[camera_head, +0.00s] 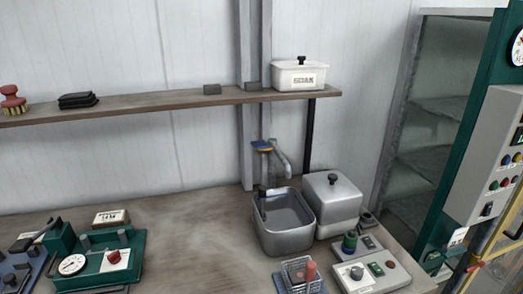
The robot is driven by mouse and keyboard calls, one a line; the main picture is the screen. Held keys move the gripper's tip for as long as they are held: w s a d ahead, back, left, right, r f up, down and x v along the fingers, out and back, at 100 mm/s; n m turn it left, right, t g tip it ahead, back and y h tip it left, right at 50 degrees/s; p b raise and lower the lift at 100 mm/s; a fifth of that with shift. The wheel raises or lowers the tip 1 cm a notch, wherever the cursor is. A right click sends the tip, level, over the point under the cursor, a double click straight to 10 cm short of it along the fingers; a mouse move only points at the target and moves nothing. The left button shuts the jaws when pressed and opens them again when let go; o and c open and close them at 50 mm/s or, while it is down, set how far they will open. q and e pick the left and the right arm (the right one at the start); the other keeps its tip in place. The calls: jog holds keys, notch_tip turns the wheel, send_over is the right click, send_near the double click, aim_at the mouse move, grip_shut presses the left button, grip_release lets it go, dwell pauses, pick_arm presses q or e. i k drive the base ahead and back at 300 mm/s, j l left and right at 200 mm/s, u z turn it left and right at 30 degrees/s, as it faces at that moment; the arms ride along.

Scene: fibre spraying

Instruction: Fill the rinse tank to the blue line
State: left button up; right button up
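An open grey metal tank (283,241), which looks like the rinse tank, stands on the bench against the back wall. I look down into it at an angle; its inside looks plain grey. I cannot make out a blue line or a water level. A tap (281,158) with a blue and orange part (263,147) on top rises behind the tank. A dark upright piece (262,204) sits at the tank's left inner side. Neither of my grippers is in view.
A lidded metal box (333,195) stands right beside the tank. A wire basket with a red handle (310,270) and a control box (365,274) are in front. A shelf (150,107) hangs above. Green gauge equipment (100,262) is at left; the bench middle (195,245) is clear.

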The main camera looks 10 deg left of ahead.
aim_at(259, 145)
jog(key=i+l, duration=0.1)
jog(key=l, duration=0.4)
jog(key=i+l+u, duration=0.1)
jog(key=l, duration=0.4)
jog(key=i+l, duration=0.1)
jog(key=l, duration=0.4)
jog(key=i+l+u, duration=0.1)
jog(key=l, duration=0.4)
